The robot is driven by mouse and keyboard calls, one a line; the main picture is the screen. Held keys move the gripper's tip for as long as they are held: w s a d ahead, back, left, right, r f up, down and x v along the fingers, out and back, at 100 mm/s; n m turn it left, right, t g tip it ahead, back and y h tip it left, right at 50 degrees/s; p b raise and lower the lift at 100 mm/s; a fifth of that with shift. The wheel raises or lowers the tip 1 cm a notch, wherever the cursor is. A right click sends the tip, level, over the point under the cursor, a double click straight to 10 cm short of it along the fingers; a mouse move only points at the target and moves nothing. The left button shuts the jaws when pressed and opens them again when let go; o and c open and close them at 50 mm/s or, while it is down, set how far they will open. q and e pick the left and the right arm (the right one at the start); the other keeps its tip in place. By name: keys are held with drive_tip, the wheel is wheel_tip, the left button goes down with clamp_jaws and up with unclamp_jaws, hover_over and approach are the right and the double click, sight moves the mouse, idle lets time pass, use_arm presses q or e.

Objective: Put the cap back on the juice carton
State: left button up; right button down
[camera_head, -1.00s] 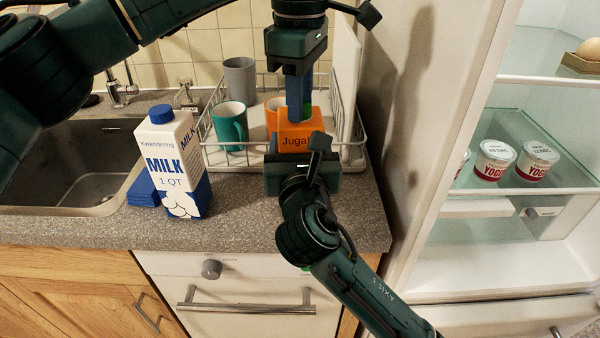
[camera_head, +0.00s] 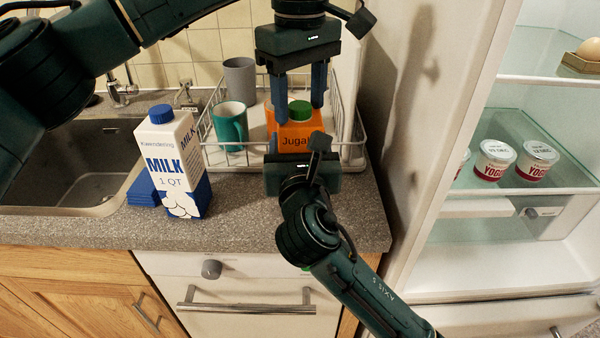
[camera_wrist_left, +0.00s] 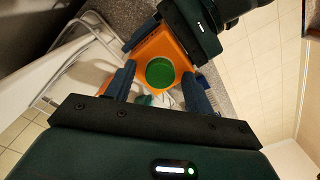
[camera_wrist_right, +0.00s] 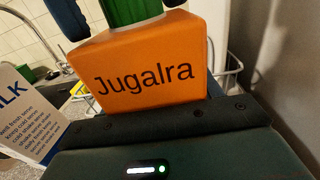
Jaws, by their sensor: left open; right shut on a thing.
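The green cap (camera_head: 300,110) sits on the carton's top and also shows in the left wrist view (camera_wrist_left: 160,72). My left gripper (camera_head: 302,112) points down with its fingers open, one on each side of the cap and apart from it. My right gripper (camera_head: 300,158) is shut on the carton low down from the front. Its fingers are largely hidden by its own body and the carton.
A milk carton (camera_head: 176,165) with a blue cap stands to the left, with a blue block (camera_head: 143,190) beside it. The dish rack (camera_head: 215,158) behind holds a teal mug (camera_head: 229,127) and a grey cup (camera_head: 240,80). The open fridge (camera_head: 540,200) is at right.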

use_arm(q)
wheel_tip(320, 180, up, 12)
use_arm(e)
drive_tip(key=shift+f, duration=0.1)
idle(0.4)
drive_tip(key=shift+c, duration=1.2)
unclamp_jaws()
drive_tip(key=s, duration=1.3)
drive_tip(key=shift+s+d, duration=0.15)
drive_tip(key=shift+d, duration=0.2)
